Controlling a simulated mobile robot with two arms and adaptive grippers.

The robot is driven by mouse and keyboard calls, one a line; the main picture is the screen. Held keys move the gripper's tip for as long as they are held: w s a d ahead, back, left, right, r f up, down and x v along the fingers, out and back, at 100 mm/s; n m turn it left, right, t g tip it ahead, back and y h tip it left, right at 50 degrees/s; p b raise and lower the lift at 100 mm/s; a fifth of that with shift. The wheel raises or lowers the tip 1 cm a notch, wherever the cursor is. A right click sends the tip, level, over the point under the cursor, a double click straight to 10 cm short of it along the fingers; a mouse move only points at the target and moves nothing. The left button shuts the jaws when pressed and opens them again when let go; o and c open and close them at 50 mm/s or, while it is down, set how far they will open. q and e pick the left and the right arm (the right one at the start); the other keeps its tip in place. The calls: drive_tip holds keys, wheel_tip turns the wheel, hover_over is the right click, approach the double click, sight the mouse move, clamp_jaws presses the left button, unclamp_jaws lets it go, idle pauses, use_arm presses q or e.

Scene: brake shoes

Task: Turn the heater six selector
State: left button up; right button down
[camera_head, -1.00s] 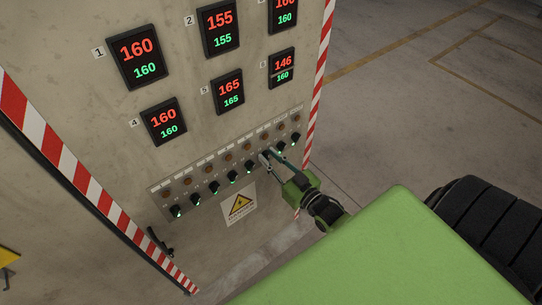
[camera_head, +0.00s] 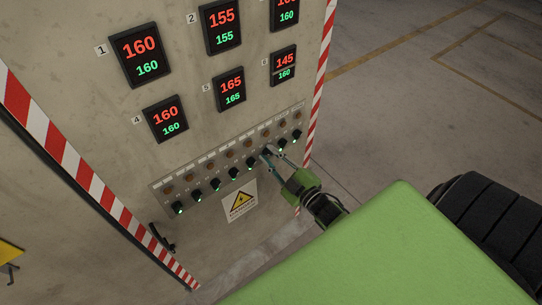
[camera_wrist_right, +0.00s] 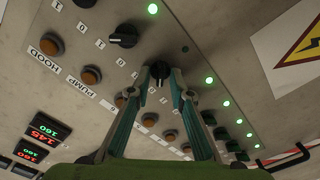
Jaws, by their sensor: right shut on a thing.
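The heater six selector (camera_wrist_right: 160,69) is a black knob with a white mark, third from the HOOD end of the panel. My right gripper (camera_wrist_right: 160,78) has its two fingers on either side of it, shut on it. In the head view the right gripper (camera_head: 273,152) reaches the panel from the lower right, and its fingers partly hide the knob. The small lamp (camera_wrist_right: 185,48) beside this knob looks dark. The heater six display (camera_head: 284,65) reads 145 in red over 160 in green. My left gripper is not in view.
The sloping control panel (camera_head: 158,187) has a row of black knobs, orange buttons and mostly lit green lamps. The pump knob (camera_wrist_right: 123,35) is close beside the gripped one. A yellow warning sign (camera_head: 240,200) is below. Open floor (camera_head: 420,100) lies right.

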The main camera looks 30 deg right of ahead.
idle(0.3)
drive_tip(key=c, duration=2.2)
unclamp_jaws()
drive_tip(key=shift+s, duration=0.1)
drive_tip(key=s, duration=0.8)
drive_tip(key=s+d, duration=0.1)
drive_tip(key=s, duration=0.2)
drive_tip(key=shift+s, duration=0.4)
